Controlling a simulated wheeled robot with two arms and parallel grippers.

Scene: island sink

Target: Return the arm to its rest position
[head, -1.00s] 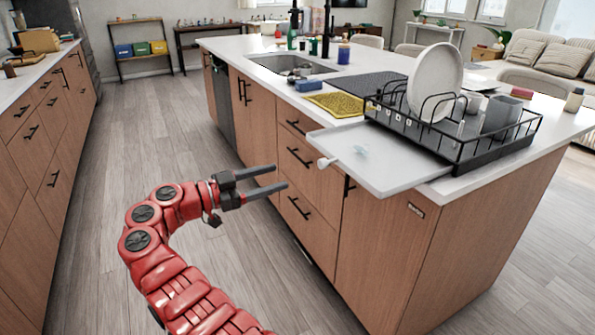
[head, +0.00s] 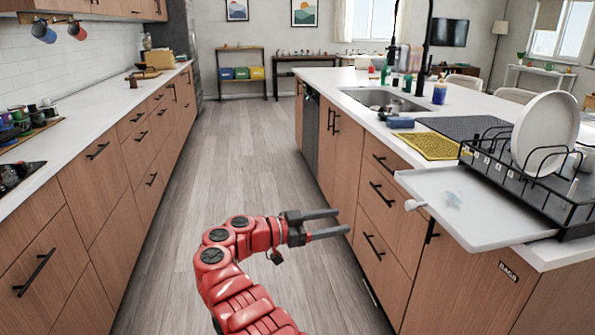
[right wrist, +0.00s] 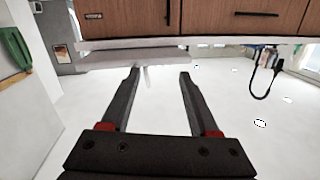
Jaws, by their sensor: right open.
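My right arm is red with round dark joints and rises from the bottom of the head view. It is bent, and its right gripper (head: 340,224) points to the right, in front of the island's wooden drawers. The two dark fingers are apart with nothing between them. In the right wrist view the gripper (right wrist: 157,75) also shows open and empty, below a pale counter edge and wooden fronts that appear upside down. My left gripper is not in view.
The island (head: 345,150) stands at right, with a grey drain tray (head: 475,205) jutting past its edge. A black dish rack (head: 545,190) holds a white plate (head: 545,133). A counter (head: 85,120) runs along the left. The wooden floor (head: 225,140) between is clear.

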